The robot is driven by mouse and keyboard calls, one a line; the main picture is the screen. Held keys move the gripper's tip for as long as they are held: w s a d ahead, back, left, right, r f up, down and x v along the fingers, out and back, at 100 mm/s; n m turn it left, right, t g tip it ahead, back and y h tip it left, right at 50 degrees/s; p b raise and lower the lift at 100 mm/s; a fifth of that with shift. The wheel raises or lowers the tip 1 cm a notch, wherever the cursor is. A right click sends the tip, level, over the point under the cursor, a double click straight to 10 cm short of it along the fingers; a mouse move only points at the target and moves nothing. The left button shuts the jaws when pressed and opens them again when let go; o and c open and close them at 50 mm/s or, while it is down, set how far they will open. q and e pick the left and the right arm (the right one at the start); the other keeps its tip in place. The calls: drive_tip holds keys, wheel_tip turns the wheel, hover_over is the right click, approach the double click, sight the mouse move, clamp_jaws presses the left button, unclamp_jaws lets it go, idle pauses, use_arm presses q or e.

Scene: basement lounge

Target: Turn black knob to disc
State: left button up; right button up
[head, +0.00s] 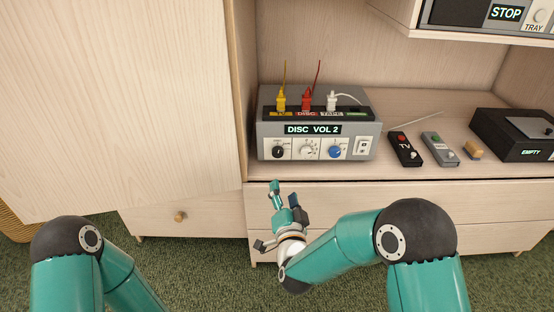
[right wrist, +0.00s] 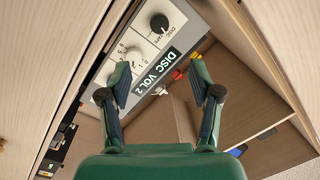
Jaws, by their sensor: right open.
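The grey amplifier box (head: 268,126) stands on the cabinet shelf, its display (head: 313,129) reading "DISC VOL 2". The black knob (head: 278,152) is at the left of its front panel; it also shows near the top of the right wrist view (right wrist: 159,23). Its pointer direction is too small to tell. A white knob (head: 307,150) and a blue knob (head: 335,152) sit to its right. My right gripper (head: 285,190) is open and empty, below and in front of the panel, apart from the black knob. My left gripper is out of view.
Yellow, red and white plugs (head: 307,102) stand on top of the box. Two remotes (head: 405,148) and a black "EMPTY" box (head: 500,126) lie to its right. A tall cabinet door (head: 120,100) stands at left, and a drawer front (head: 400,190) lies below the shelf.

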sight(278, 154)
drive_tip(key=w, duration=0.5)
drive_tip(key=w+a+b, duration=0.1)
drive_tip(key=w, duration=0.4)
drive_tip(key=w+b, duration=0.1)
drive_tip(key=w, duration=0.5)
drive_tip(key=shift+w+a+f, duration=0.1)
drive_tip(key=shift+a, duration=0.1)
drive_tip(key=c, duration=1.1)
drive_tip(key=shift+n, duration=1.4)
drive_tip(key=o, duration=1.1)
